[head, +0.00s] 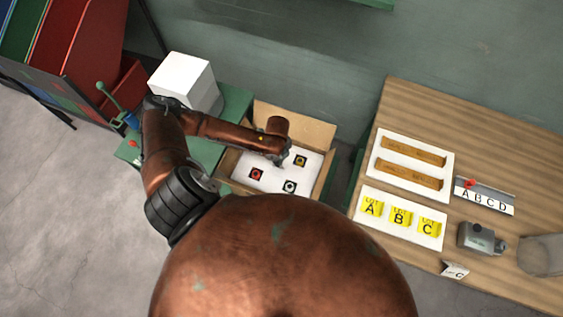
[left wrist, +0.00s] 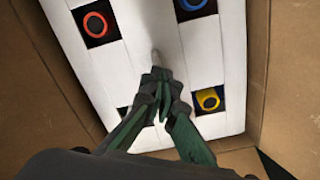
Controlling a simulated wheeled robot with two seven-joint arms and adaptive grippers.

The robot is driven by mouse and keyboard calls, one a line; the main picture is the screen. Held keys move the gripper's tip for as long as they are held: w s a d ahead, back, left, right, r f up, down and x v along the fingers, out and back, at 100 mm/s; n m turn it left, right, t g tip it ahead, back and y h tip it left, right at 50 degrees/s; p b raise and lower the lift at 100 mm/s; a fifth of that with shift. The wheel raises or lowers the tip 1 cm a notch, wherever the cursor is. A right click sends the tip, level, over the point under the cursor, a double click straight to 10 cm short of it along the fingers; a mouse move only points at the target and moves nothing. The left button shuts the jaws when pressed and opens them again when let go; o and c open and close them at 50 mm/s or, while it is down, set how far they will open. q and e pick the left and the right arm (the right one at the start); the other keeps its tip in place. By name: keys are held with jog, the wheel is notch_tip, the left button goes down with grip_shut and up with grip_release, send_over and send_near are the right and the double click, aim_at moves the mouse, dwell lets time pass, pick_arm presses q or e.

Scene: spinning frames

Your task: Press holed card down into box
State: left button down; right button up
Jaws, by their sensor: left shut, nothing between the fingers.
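The white holed card (head: 271,178) lies inside the open cardboard box (head: 322,185). Square openings in it show coloured rings: red (head: 255,174), yellow (head: 300,160) and white or grey (head: 290,186). My left gripper (head: 281,161) is over the card, pointing down, near the box's back side. In the left wrist view the card (left wrist: 150,40) fills the middle, with red, blue and yellow rings in its openings. There my left gripper (left wrist: 158,78) is shut and empty, its tips at or just above the card; contact is unclear. A fourth opening is partly hidden by the gripper. My right gripper is not in view.
A wooden table (head: 480,130) on the right holds a white tray with wooden bars (head: 412,165), a tray of yellow lettered pieces (head: 400,218), an A B C D strip (head: 485,196) and a grey device (head: 481,238). A white block (head: 184,82) stands behind my left arm. Cardboard walls (left wrist: 275,60) surround the card.

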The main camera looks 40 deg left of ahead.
pick_arm(q)
jog(key=shift+f+b, duration=0.5)
jog(key=shift+f, duration=0.8)
jog(key=shift+r, duration=0.15)
notch_tip(320, 180, up, 8)
jog(key=p, duration=0.8)
jog(key=shift+p, duration=0.4)
